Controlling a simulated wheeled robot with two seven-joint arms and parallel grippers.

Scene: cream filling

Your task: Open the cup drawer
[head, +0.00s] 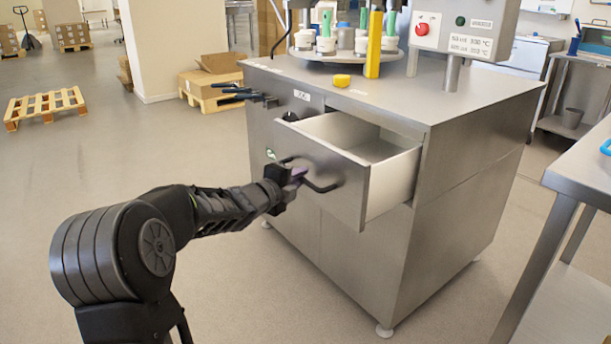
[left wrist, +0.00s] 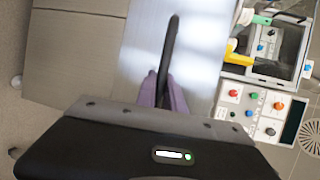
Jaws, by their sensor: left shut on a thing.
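The cup drawer (head: 388,183) is pulled out from the steel machine cabinet (head: 480,130) in the head view. Its inside is white, and the part that shows looks empty. A dark bar handle (head: 325,187) runs across its front. My left gripper (head: 299,173) is shut on the handle near its left part. In the left wrist view the purple fingertips (left wrist: 163,92) close around the dark handle (left wrist: 169,45). My right gripper is in neither view.
Black tools (head: 243,93) hang on the cabinet's left side. A steel table (head: 585,170) is at the right. The floor before the drawer is clear.

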